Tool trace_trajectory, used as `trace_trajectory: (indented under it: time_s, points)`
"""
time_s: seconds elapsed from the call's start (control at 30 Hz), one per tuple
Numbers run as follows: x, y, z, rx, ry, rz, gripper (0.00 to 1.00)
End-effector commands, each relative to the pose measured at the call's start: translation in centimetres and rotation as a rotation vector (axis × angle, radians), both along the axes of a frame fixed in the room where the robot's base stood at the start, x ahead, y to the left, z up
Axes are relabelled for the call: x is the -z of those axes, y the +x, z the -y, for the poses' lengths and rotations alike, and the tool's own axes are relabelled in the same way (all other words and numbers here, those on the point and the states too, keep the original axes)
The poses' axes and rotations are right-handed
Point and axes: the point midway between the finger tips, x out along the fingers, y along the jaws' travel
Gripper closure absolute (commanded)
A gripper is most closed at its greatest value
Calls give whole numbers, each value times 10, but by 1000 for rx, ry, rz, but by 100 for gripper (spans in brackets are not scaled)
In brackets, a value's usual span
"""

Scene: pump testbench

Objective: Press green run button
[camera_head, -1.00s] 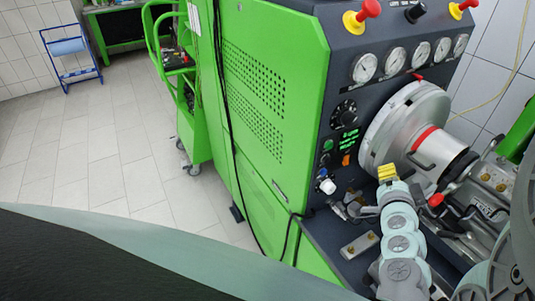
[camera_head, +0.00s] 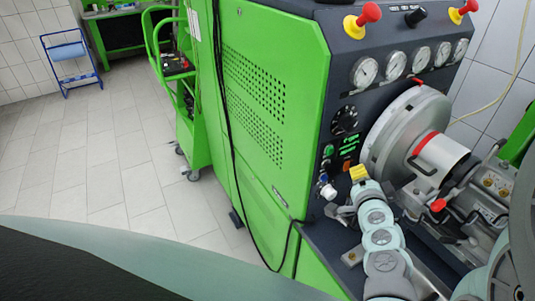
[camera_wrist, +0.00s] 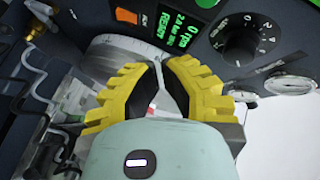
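The green button (camera_head: 328,150) sits on the dark control panel, left of the lit green display; its label is unreadable. In the wrist view a green button (camera_wrist: 206,3) is cut off at the top edge. My gripper (camera_head: 359,174) is right of and slightly below it in the head view, apart from it in the picture; its depth to the panel is unclear. In the wrist view the yellow fingertips of my gripper (camera_wrist: 160,65) are close together with only a narrow gap. They hold nothing visible.
An orange switch (camera_head: 348,165), a dial (camera_head: 345,119) and a white knob (camera_head: 328,191) surround the button. The large chuck disc (camera_head: 400,125) stands right of the panel. The display (camera_wrist: 180,28) reads READY. Dark cables (camera_head: 232,150) hang along the cabinet.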

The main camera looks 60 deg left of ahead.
Motion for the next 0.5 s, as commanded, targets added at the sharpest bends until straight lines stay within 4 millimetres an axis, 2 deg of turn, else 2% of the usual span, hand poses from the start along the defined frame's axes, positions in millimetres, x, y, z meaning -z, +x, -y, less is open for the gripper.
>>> trace_trajectory:
  time_s: [0.03, 0.2, 0.5]
  points:
    - [-3, -2, -11, -11, 1, -2, 100]
    - [-2, 0, -35, -9, 2, -1, 100]
    - [0, 4, -58, -3, 2, 0, 100]
